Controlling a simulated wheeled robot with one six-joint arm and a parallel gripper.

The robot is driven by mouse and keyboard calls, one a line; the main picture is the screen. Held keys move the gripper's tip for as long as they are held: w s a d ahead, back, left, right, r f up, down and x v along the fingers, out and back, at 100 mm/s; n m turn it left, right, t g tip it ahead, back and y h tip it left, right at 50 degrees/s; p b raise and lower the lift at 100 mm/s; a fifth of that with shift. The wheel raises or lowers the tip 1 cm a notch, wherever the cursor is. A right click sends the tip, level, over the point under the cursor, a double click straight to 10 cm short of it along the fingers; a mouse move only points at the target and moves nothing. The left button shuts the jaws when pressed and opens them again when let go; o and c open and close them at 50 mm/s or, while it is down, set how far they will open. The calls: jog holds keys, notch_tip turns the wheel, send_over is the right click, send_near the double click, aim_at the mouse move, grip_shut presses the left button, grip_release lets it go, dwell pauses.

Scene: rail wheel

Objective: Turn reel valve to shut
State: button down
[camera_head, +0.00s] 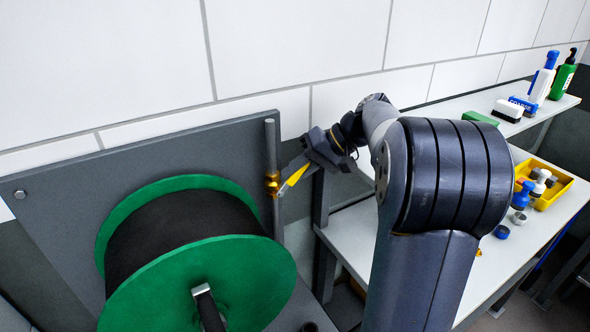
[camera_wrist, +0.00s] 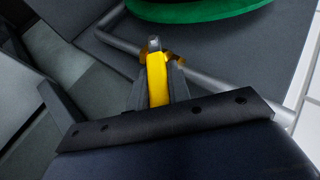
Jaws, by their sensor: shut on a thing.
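The reel valve is a small brass body (camera_head: 272,184) on a grey vertical pipe (camera_head: 271,150), with a yellow lever handle (camera_head: 296,175). In the wrist view the yellow lever (camera_wrist: 157,78) lies between my fingers and points toward the brass body (camera_wrist: 150,50). My gripper (camera_head: 296,172) is shut on the yellow lever, just right of the pipe. It also shows in the wrist view (camera_wrist: 158,90). The finger hides part of the lever in the head view. In the head view the lever slants down and left toward the pipe.
A large green reel (camera_head: 215,285) with black hose stands left of the pipe, before a grey panel (camera_head: 60,215). A white bench (camera_head: 350,240) at right holds a yellow tray (camera_head: 560,188) with bottles. A shelf (camera_head: 520,122) above carries more bottles and a brush.

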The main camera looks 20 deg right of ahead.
dwell(0.4)
jog(key=c, duration=1.3)
grip_release()
jog(key=b+v, duration=0.1)
jog(key=v, duration=1)
jog(key=shift+f, duration=0.15)
jog(key=shift+c, duration=0.3)
